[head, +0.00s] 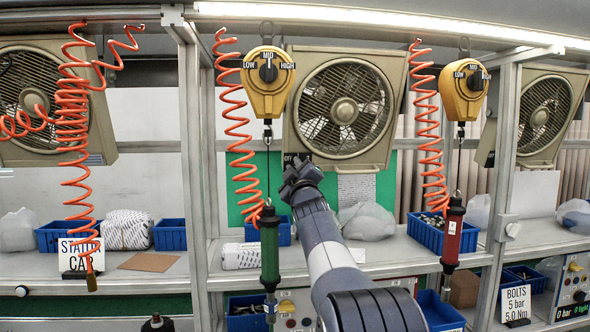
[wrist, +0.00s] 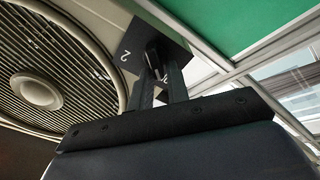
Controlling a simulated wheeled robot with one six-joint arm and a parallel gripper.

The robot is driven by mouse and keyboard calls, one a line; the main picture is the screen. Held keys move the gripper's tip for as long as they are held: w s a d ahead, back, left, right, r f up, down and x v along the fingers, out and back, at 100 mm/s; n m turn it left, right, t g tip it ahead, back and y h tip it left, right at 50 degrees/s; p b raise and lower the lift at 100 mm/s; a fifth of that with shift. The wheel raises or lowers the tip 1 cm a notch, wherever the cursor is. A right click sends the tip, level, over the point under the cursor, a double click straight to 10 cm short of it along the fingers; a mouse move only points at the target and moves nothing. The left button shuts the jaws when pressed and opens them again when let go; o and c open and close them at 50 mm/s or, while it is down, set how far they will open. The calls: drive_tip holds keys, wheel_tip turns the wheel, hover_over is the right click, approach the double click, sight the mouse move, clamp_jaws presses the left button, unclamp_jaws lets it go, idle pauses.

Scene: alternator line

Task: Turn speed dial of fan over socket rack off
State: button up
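Three beige fans hang along the back; the middle fan (head: 343,108) has my gripper (head: 298,168) at its lower-left corner. A black dial plate there, marked OFF (head: 289,158), is mostly hidden by the gripper. In the wrist view the black dial box (wrist: 165,42) shows a "2" and part of another mark. A dark knob (wrist: 152,57) sits at the ends of my gripper's two fingers (wrist: 162,80), which are a small gap apart. Whether they press on the knob is unclear, and its pointer direction cannot be read. The fan grille (wrist: 62,75) fills the wrist view's left.
Yellow balancers (head: 268,82) (head: 463,90) hang either side, carrying a green tool (head: 269,250) and a red tool (head: 452,235). Orange coiled hoses (head: 232,120) hang nearby. The shelf (head: 400,252) below holds blue bins and bags. A green panel (head: 250,182) is behind the gripper.

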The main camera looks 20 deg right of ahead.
drive_tip(key=o, duration=0.3)
drive_tip(key=shift+s+a+f+b, duration=0.1)
drive_tip(key=shift+s+f+b, duration=0.25)
drive_tip(key=shift+s+b, duration=0.1)
drive_tip(key=b+v, duration=0.4)
drive_tip(key=v, duration=0.5)
drive_tip(key=shift+s, duration=0.35)
drive_tip(key=shift+a, duration=0.1)
drive_tip(key=p+x, duration=0.5)
drive_tip(key=x, duration=0.6)
drive_tip(key=shift+s+f, duration=0.1)
drive_tip(key=shift+s, duration=0.05)
